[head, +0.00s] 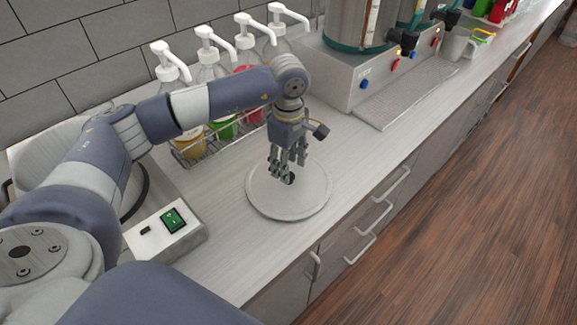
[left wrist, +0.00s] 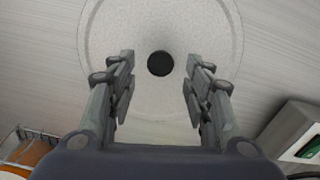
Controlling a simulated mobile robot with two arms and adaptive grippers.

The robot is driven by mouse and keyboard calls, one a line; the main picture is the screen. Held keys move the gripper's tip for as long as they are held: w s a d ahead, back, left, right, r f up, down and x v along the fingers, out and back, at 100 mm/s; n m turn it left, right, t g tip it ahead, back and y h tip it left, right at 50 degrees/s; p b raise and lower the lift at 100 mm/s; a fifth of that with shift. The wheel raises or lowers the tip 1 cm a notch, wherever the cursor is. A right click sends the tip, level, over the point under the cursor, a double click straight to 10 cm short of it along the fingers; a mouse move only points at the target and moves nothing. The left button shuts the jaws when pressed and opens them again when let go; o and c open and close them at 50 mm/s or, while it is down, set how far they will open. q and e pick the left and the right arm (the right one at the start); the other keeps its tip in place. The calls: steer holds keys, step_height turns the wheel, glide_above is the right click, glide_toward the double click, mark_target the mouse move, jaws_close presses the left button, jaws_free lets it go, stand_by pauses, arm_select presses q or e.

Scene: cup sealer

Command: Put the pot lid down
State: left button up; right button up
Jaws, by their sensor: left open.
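The pot lid (head: 310,200) is a round pale grey disc with a dark knob at its centre. It lies flat on the white counter (head: 225,270), near the front edge. My left gripper (head: 287,172) is above the middle of the lid, pointing down. In the left wrist view, the fingers of my left gripper (left wrist: 160,95) are apart, one on each side of the black knob (left wrist: 160,63), with clear gaps to it. The lid (left wrist: 108,45) fills the upper middle of that view. My right gripper is not in view.
A grey appliance with a green switch (head: 174,219) stands left of the lid. Pump bottles (head: 252,85) in a wire rack (head: 190,158) stand behind, along the tiled wall. A metal dispenser base (head: 370,80) with a drip tray (head: 408,97) is at the right. Counter right of the lid is clear.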

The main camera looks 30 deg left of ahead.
arm_select(q)
step_height(320, 180, up, 9)
steer(key=p, duration=0.3)
steer(key=shift+f, duration=0.1)
stand_by(0.4)
